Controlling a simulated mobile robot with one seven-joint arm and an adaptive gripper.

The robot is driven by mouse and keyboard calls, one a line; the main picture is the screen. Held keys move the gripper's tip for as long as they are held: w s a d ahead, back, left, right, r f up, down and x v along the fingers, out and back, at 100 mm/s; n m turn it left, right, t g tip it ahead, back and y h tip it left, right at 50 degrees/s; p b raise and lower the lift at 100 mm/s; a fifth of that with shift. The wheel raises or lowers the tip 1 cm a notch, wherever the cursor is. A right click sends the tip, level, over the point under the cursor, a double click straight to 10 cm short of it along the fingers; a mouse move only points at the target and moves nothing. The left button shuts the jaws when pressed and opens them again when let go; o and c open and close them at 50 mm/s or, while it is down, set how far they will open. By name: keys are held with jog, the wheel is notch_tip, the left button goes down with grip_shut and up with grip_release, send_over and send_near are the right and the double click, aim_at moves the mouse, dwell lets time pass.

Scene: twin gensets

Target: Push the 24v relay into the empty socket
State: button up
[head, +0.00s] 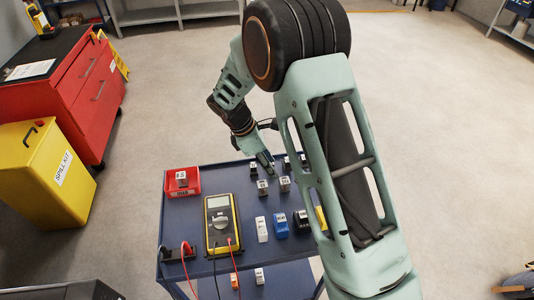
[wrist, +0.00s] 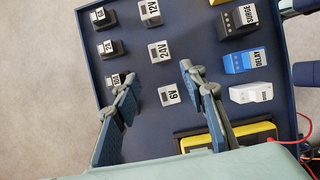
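The 24V relay (wrist: 159,52) is a small grey block with a white labelled top. It stands on the dark blue cart top, between the 12V relay (wrist: 150,12) and the 6V relay (wrist: 169,94). In the head view it appears to be the right one of two grey blocks (head: 285,184). My gripper (wrist: 158,76) is open and empty; its fingertips show either side of the relay column, between the 24V and 6V relays in the picture. In the head view my gripper (head: 268,170) is over the far part of the cart. I cannot make out an empty socket.
Black blocks (wrist: 106,47) line the left side. White, blue DELAY (wrist: 246,62) and black SURGE (wrist: 239,20) modules stand at right.

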aim_at(281, 181)
jog(key=shift+b+x, duration=3.1)
jog(key=shift+x, duration=1.95)
jog(key=shift+s, duration=0.15)
jog(key=shift+c, duration=0.3)
grip_shut()
jog(key=shift+r, duration=0.1)
jog(key=shift+r, duration=0.1)
jog(key=shift+r+p, duration=2.85)
jog(key=shift+r, duration=1)
